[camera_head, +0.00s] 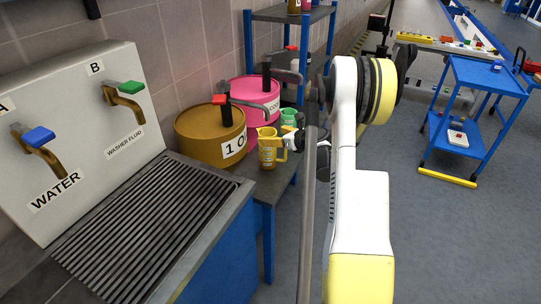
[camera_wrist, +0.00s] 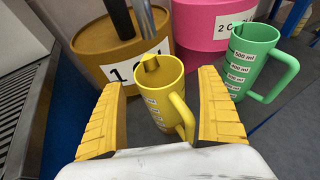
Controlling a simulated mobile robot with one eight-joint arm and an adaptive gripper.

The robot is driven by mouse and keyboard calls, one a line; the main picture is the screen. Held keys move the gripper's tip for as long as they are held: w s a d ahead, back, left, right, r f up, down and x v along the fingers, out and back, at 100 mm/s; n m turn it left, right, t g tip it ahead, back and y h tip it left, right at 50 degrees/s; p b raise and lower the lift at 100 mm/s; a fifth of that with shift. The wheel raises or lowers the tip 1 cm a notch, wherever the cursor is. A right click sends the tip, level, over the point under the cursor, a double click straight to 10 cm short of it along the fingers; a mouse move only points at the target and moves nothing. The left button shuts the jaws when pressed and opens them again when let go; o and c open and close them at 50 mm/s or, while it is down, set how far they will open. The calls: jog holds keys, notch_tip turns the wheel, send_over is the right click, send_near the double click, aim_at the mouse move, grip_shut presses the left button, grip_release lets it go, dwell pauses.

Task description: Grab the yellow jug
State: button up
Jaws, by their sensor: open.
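The yellow jug (camera_head: 267,150) stands upright on the small table, in front of the brown-yellow drum. In the wrist view the yellow jug (camera_wrist: 158,88) lies between the two yellow fingers of my gripper (camera_wrist: 163,108), with its handle toward the right finger. A gap shows on the left side of the jug, and the handle is close to the right finger. In the head view my gripper (camera_head: 297,132) is mostly hidden behind my arm.
A brown-yellow drum (camera_head: 200,145) and a pink drum (camera_head: 243,90) with taps stand behind the jug. A green jug (camera_wrist: 254,60) stands to its right. A sink grate (camera_head: 140,225) with two wall taps is at the left. A blue cart (camera_head: 485,75) stands far right.

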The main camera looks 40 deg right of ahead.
jog(key=shift+x, duration=0.95)
jog(key=c, duration=1.5)
